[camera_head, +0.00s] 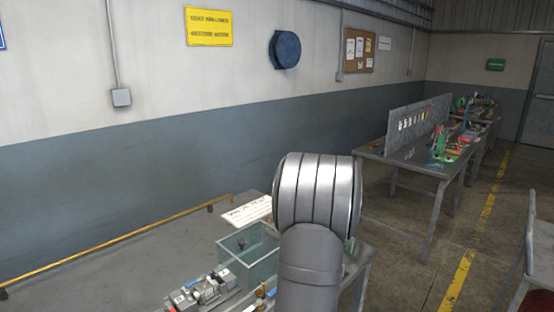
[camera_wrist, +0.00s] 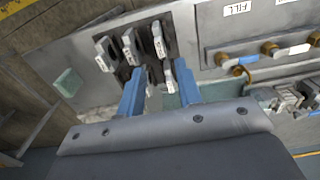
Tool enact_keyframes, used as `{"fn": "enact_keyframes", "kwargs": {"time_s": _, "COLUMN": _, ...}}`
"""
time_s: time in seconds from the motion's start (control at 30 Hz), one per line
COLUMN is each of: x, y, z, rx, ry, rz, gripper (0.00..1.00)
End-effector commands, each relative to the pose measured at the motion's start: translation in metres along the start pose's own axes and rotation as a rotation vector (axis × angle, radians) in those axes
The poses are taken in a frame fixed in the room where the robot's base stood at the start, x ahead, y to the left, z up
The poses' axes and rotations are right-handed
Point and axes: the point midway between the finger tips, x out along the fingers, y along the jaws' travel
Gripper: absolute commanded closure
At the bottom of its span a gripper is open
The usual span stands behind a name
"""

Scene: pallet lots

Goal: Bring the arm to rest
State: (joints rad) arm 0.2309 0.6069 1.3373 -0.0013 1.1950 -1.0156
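My gripper (camera_wrist: 160,82) shows in the wrist view as two blue fingers set apart, with a gap between them. It looks open, and I see nothing clamped between the fingers. Past the fingertips is a grey panel with several white-and-grey lever switches (camera_wrist: 130,46); one lever (camera_wrist: 168,76) shows near the right finger, and I cannot tell if they touch. In the head view my silver arm (camera_head: 310,230) rises at the bottom centre and the gripper is hidden.
The grey bench (camera_head: 110,275) holds a clear tank (camera_head: 250,262), a white sign (camera_head: 249,211) and several switch blocks (camera_head: 205,290). A yellow rail (camera_head: 120,240) runs along its back. Brass valves (camera_wrist: 238,55) line the panel's right. Another table (camera_head: 420,160) stands back right.

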Motion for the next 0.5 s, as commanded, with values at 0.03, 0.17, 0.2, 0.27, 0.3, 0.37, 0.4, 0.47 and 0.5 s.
{"fn": "enact_keyframes", "kwargs": {"time_s": 0.03, "x": 0.012, "y": -0.001, "z": 0.000, "rx": 0.000, "ry": -0.002, "rz": -0.003, "gripper": 0.68}}
{"fn": "enact_keyframes", "kwargs": {"time_s": 0.17, "x": 0.038, "y": -0.001, "z": 0.000, "rx": 0.000, "ry": -0.002, "rz": -0.003, "gripper": 0.68}}
{"fn": "enact_keyframes", "kwargs": {"time_s": 0.2, "x": 0.046, "y": -0.001, "z": 0.000, "rx": 0.000, "ry": -0.002, "rz": -0.004, "gripper": 0.68}}
{"fn": "enact_keyframes", "kwargs": {"time_s": 0.27, "x": 0.058, "y": -0.001, "z": 0.000, "rx": 0.000, "ry": -0.002, "rz": -0.003, "gripper": 0.68}}
{"fn": "enact_keyframes", "kwargs": {"time_s": 0.3, "x": 0.066, "y": -0.001, "z": 0.000, "rx": 0.000, "ry": -0.002, "rz": -0.003, "gripper": 0.68}}
{"fn": "enact_keyframes", "kwargs": {"time_s": 0.37, "x": 0.079, "y": -0.001, "z": 0.001, "rx": 0.000, "ry": -0.003, "rz": -0.004, "gripper": 0.68}}
{"fn": "enact_keyframes", "kwargs": {"time_s": 0.4, "x": 0.062, "y": 0.001, "z": -0.001, "rx": 0.000, "ry": 0.003, "rz": 0.004, "gripper": 0.68}}
{"fn": "enact_keyframes", "kwargs": {"time_s": 0.47, "x": 0.048, "y": 0.001, "z": -0.001, "rx": 0.000, "ry": 0.003, "rz": 0.006, "gripper": 0.68}}
{"fn": "enact_keyframes", "kwargs": {"time_s": 0.5, "x": 0.040, "y": 0.001, "z": -0.001, "rx": 0.000, "ry": 0.003, "rz": 0.005, "gripper": 0.68}}
